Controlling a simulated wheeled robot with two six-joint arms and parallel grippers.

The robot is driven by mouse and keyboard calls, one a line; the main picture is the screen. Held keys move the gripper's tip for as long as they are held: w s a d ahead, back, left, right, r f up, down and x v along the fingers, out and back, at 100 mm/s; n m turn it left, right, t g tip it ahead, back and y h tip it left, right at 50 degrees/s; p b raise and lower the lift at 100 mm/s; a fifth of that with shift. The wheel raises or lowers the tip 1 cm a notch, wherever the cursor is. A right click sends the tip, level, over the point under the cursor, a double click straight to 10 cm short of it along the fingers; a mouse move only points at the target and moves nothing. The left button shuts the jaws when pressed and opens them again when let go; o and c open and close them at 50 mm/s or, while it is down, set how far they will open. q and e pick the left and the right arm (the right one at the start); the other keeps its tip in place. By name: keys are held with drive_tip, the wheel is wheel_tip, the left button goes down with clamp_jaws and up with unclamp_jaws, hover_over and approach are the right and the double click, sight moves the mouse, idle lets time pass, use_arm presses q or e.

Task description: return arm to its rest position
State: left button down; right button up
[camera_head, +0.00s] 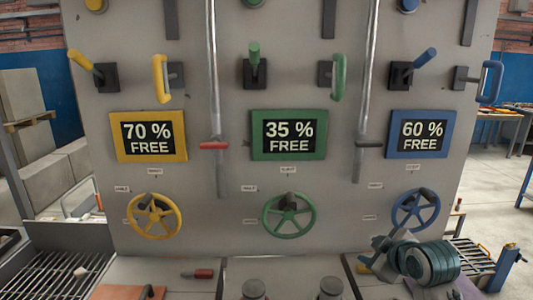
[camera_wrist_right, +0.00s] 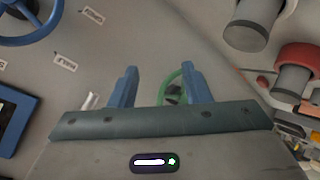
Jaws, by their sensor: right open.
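My right gripper (camera_head: 376,256) is at the lower right of the head view, in front of the panel and just below the blue handwheel (camera_head: 415,209). In the right wrist view its two blue fingers (camera_wrist_right: 157,84) stand apart with nothing between them. Part of the green handwheel (camera_wrist_right: 172,90) shows behind the fingers there, away from them. The blue handwheel also shows in the wrist view's upper left corner (camera_wrist_right: 28,20). My left gripper is not in view.
The grey panel (camera_head: 220,185) carries yellow, green and blue levers, handles, signs and handwheels. The yellow handwheel (camera_head: 153,216) is at left. Below are a ledge with a red-handled item (camera_head: 203,273) and a metal grill (camera_head: 50,275). Open floor shows at right.

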drive_tip(key=s+f+m+g+h, duration=0.2)
drive_tip(key=s+f+m+g, duration=0.25)
drive_tip(key=s+f, duration=1.25)
drive_tip(key=s+d+f+m+g+h, duration=0.15)
drive_tip(key=s+f, duration=0.25)
drive_tip(key=s, duration=0.6)
drive_tip(key=s+f+m+g, duration=0.1)
drive_tip(key=s+f+m, duration=0.3)
drive_tip(key=s, duration=0.5)
wheel_tip(320, 180, down, 33)
drive_tip(key=d+g+b, duration=0.2)
drive_tip(key=d+b, duration=0.1)
drive_tip(key=s+f+b, duration=0.1)
drive_tip(key=s+f, duration=0.8)
drive_tip(key=f, duration=0.3)
drive_tip(key=s+d+f+b, duration=0.1)
drive_tip(key=s+f+b, duration=0.1)
drive_tip(key=s+f, duration=0.7)
wheel_tip(320, 180, down, 3)
drive_tip(key=shift+s+r+g, duration=0.1)
drive_tip(key=shift+s+g, duration=0.1)
drive_tip(key=shift+g, duration=0.2)
drive_tip(key=shift+y, duration=0.25)
